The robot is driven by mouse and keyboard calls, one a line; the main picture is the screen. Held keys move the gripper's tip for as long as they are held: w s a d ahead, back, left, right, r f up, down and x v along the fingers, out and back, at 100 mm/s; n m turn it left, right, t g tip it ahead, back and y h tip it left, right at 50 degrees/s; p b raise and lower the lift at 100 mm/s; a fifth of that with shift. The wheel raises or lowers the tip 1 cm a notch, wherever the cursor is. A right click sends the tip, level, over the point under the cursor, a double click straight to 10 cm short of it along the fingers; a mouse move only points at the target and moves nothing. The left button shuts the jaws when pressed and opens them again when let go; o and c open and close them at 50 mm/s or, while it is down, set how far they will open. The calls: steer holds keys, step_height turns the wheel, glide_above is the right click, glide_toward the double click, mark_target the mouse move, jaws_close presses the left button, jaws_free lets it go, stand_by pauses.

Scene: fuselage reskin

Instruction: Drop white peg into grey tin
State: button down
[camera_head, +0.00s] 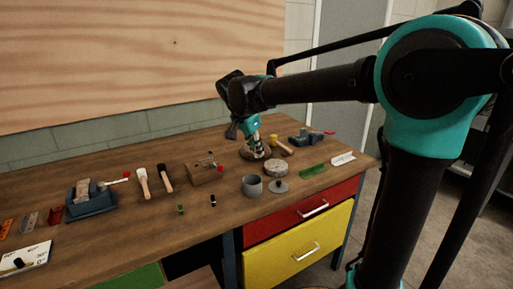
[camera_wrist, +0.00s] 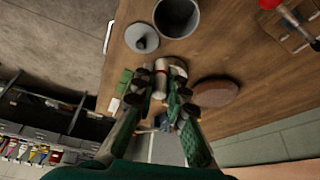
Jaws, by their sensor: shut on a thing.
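My gripper (camera_wrist: 160,81) is shut on the white peg (camera_wrist: 160,88), which shows a red end between the fingers in the wrist view. In the head view my gripper (camera_head: 257,150) hangs over the back right of the workbench, and the peg cannot be made out there. The grey tin (camera_head: 252,187) stands open and upright on the bench, nearer the front edge than my gripper. It also shows in the wrist view (camera_wrist: 177,17), beyond the fingertips. The peg is apart from the tin.
A grey knobbed lid (camera_head: 279,187) lies right of the tin. A round pale disc (camera_head: 275,168) lies behind them, and a green bracket (camera_head: 313,170) lies to the right. A wooden block with a red knob (camera_head: 205,175) stands to the left. The workbench (camera_head: 225,207) has bare wood left of the tin.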

step_height(320, 180, down, 6)
stand_by(0.5)
steer(key=c, duration=1.5)
jaws_free()
steer(key=shift+o, duration=0.2)
steer(key=shift+r, duration=0.1)
steer(key=v, duration=1.2)
